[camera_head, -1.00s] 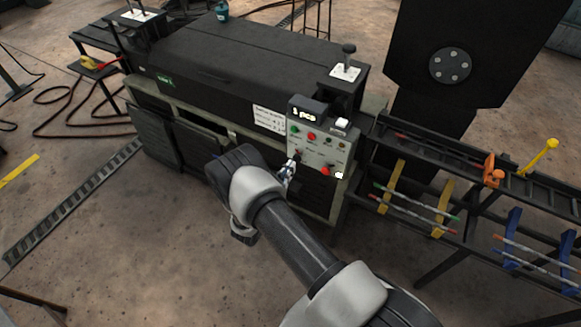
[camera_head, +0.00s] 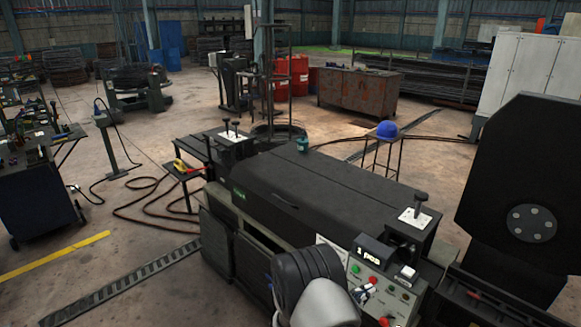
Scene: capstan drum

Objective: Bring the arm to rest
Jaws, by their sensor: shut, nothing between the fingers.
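My arm rises from the bottom edge in the head view, with its dark and white links in front of the black machine (camera_head: 320,195). My gripper (camera_head: 366,292) shows only as a small shape beside the arm, partly hidden by it. It is shut with nothing seen in it. It appears in front of the grey control panel (camera_head: 397,297); I cannot tell whether it touches the panel. The panel has a small display box (camera_head: 374,252), a green button (camera_head: 356,269) and red buttons.
A large black plate (camera_head: 525,170) stands close at the right. A black lever (camera_head: 420,200) stands on the machine's top. A stool with a blue helmet (camera_head: 387,130) is behind. A tool bench (camera_head: 35,185) is at the left. Open floor lies at the front left.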

